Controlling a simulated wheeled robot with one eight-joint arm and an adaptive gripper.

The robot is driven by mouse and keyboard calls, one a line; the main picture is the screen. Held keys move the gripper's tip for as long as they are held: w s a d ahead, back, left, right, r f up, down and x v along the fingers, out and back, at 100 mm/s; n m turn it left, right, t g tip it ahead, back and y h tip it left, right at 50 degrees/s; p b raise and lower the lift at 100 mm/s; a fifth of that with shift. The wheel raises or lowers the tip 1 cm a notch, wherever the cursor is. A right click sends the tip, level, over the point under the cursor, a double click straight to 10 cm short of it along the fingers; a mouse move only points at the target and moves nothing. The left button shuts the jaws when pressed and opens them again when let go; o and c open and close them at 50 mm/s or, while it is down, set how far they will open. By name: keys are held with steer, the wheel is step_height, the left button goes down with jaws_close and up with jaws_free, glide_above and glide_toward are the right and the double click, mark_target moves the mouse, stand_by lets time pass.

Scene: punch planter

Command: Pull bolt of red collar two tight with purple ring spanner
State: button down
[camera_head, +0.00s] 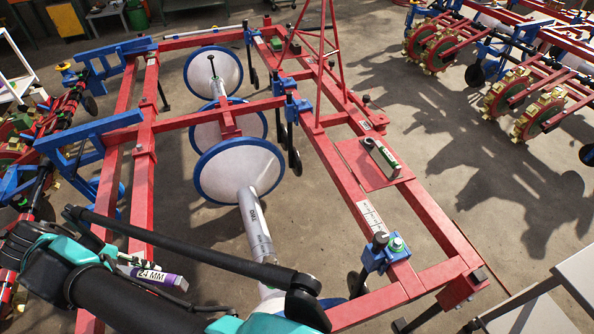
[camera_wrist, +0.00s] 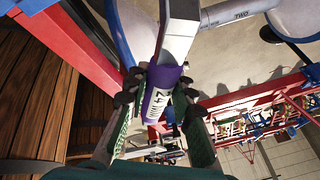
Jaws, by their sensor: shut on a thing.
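My gripper (camera_wrist: 152,100) is shut on the purple ring spanner (camera_wrist: 162,88), with the green finger pads on both sides of its purple sleeve. The sleeve is marked "24 MM", and a pale metal shank (camera_wrist: 178,38) runs up and away from it. In the head view the spanner's purple sleeve (camera_head: 168,279) shows at the lower left, beside my teal and black arm. The spanner's ring end cannot be made out. A grey cylinder (camera_wrist: 238,14) in the wrist view bears the word "TWO". I cannot tell which red fitting is collar two, and its bolt is not clear.
The red frame (camera_head: 425,205) fills the middle, with blue-rimmed white discs (camera_head: 245,172) inside it. A green-ended tool (camera_head: 383,155) lies on a red plate. A blue clamp (camera_head: 378,255) sits at the lower right. Open concrete floor (camera_head: 500,190) lies to the right.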

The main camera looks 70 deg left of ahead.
steer(key=shift+r, duration=3.45)
